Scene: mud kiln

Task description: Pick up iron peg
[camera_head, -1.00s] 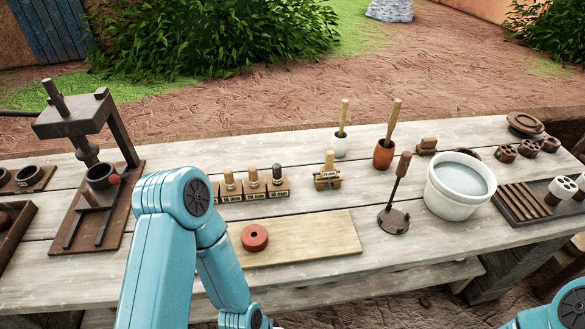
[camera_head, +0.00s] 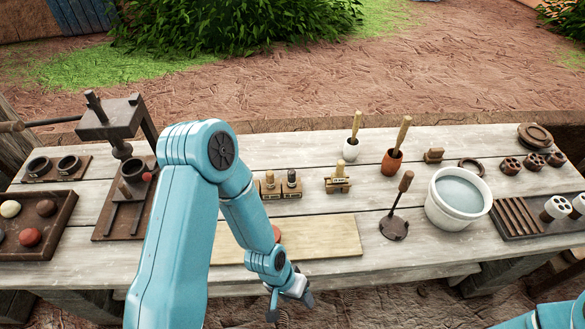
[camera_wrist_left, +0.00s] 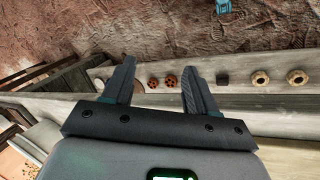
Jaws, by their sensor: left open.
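A dark-topped peg (camera_head: 291,178) stands upright in a small labelled wooden block, the rightmost of a row at mid-table; it may be the iron peg, but the label is too small to read. A lighter wooden-topped peg (camera_head: 269,180) stands to its left, and my left arm hides the rest of the row. My left gripper (camera_head: 290,303) is in front of the table's front edge, well below and apart from the pegs. In the left wrist view its fingers (camera_wrist_left: 158,88) are spread and empty. My right gripper is out of view.
A light board (camera_head: 325,238) lies in front of the pegs, with a reddish disc (camera_head: 277,233) mostly behind my arm. A press (camera_head: 122,170) stands left. A stand with a wooden handle (camera_head: 397,215) and a white water bucket (camera_head: 456,200) stand right.

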